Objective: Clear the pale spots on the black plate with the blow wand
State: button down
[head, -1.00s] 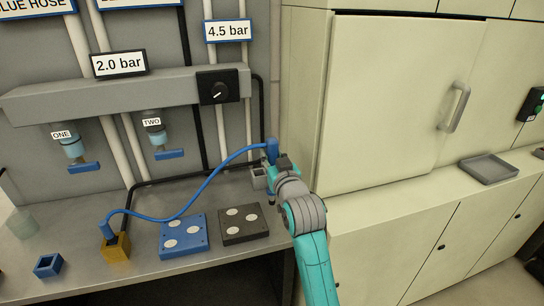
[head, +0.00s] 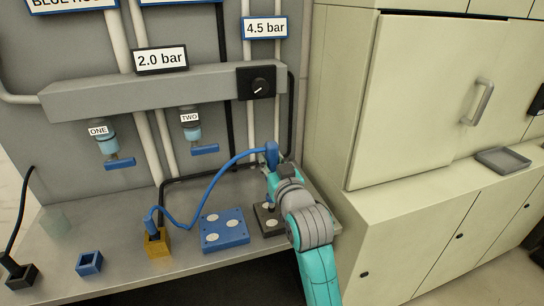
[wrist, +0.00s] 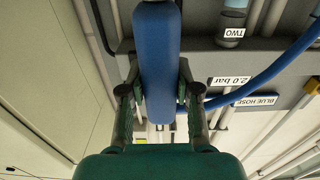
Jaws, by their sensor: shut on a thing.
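The black plate (head: 261,230) lies on the grey bench, partly hidden behind my arm. Pale spots show on it, one (head: 271,223) near its middle; others may be hidden. My gripper (head: 272,172) is shut on the blue blow wand (head: 272,153) and holds it upright. The wand's dark lower tip appears over the plate's far part; I cannot tell its height. In the wrist view the blue wand body (wrist: 157,60) stands between the two fingers of my gripper (wrist: 158,95). A blue hose (head: 213,186) runs from the wand's top to a yellow block.
The blue plate (head: 224,243) with pale spots lies just left of the black one. The yellow block (head: 157,243), a blue socket (head: 89,263) and a black socket (head: 20,275) stand further left. The manifold with its dial (head: 257,84) is behind. Cabinets (head: 420,225) stand right.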

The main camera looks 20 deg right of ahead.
jog(key=shift+f, duration=2.75)
dwell(1.4)
jog(key=shift+r, duration=2.6)
